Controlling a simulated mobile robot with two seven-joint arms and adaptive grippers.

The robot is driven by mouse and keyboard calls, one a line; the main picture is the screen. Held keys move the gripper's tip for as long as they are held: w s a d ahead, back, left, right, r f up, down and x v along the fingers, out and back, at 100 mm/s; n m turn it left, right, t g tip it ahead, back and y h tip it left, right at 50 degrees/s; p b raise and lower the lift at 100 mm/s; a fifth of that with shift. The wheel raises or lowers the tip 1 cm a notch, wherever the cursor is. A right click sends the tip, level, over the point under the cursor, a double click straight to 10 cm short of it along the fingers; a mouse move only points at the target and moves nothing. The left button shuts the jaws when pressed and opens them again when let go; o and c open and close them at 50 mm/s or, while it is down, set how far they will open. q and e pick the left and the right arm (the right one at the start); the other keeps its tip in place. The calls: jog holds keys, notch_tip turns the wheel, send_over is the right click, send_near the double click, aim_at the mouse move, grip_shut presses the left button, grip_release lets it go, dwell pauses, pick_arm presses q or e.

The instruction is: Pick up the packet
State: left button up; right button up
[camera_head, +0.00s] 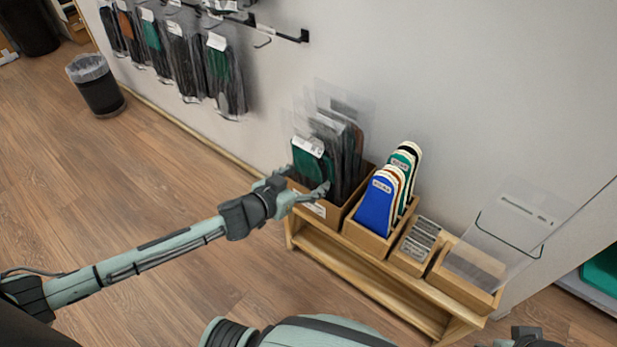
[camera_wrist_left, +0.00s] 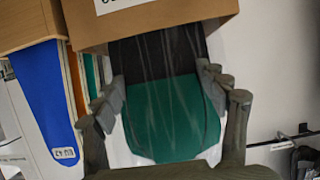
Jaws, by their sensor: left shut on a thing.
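The packet (camera_head: 311,168) is a clear sleeve with a white label at its top and a green and dark insole inside. It stands at the front of the box (camera_head: 317,209) at the left end of the wooden shelf. My left gripper (camera_head: 307,188) is at the packet, with a finger on each side. In the left wrist view the packet (camera_wrist_left: 172,115) lies between the two fingers (camera_wrist_left: 165,100), its dark end going into the cardboard box (camera_wrist_left: 170,22). The left gripper is shut on it. My right gripper is not clearly in view.
More packets (camera_head: 345,135) stand behind in the same box. To its right are a box of blue, green and white insoles (camera_head: 377,204), a small box of grey items (camera_head: 419,240) and a tray with a clear sign (camera_head: 520,222). Packets (camera_head: 222,75) hang on the wall; a bin (camera_head: 97,88) stands left.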

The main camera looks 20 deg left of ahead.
aim_at(309, 140)
pick_arm(q)
jog(key=shift+r, duration=0.45)
notch_tip(309, 140, up, 11)
jog(key=p, duration=0.2)
jog(key=shift+r+p, duration=0.2)
jog(key=shift+p, duration=0.2)
jog(key=s+a, duration=0.3)
jog(key=s, duration=0.5)
jog(key=s+a, duration=0.3)
jog(key=s, duration=0.6)
jog(key=shift+f+b, duration=0.15)
jog(key=shift+b, duration=0.3)
pick_arm(e)
jog(key=shift+a+x, duration=0.2)
jog(key=shift+x, duration=1)
jog(key=shift+a+x, duration=0.15)
jog(key=shift+x, duration=1.05)
jog(key=shift+s+f, duration=0.1)
jog(key=shift+s, duration=0.1)
